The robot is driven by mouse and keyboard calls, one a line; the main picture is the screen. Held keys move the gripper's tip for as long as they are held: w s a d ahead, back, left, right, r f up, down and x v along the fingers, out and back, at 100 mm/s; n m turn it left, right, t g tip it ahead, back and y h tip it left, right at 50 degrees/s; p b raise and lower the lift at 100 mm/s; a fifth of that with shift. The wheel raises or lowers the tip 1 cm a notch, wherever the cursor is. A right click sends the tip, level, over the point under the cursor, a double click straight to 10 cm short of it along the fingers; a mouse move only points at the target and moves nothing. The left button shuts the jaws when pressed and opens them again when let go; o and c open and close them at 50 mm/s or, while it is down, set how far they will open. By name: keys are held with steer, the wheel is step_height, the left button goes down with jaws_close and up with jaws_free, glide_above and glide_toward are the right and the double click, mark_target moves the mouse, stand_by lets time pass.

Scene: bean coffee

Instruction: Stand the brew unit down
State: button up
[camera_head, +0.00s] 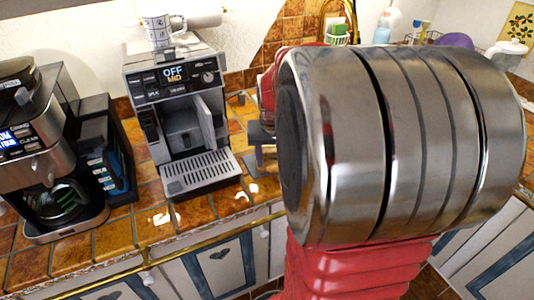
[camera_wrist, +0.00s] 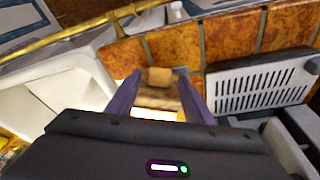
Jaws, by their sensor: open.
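The silver and black coffee machine (camera_head: 180,125) stands on the tiled counter. Its small display (camera_head: 174,73) reads "OFF" over "MID". Its front bay is open, with a grey panel standing out at the right side. The slotted drip tray (camera_head: 201,172) juts out below; it also shows at the right in the wrist view (camera_wrist: 262,88). My gripper (camera_head: 262,150) is to the right of the machine, partly hidden by my arm. In the wrist view my gripper (camera_wrist: 158,95) has its fingers apart, with a brown patch between them that I cannot identify.
A second coffee maker (camera_head: 42,150) with a glass pot stands at the left, beside a dark box with blue parts (camera_head: 105,160). A brass rail (camera_head: 150,262) runs along the counter's front edge.

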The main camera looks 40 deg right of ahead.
steer(key=shift+x, duration=1.1)
steer(key=shift+c, duration=0.4)
jaws_close()
steer(key=shift+r, duration=0.95)
steer(key=shift+r, duration=0.35)
steer(key=shift+r, duration=0.65)
steer(key=shift+r, duration=0.35)
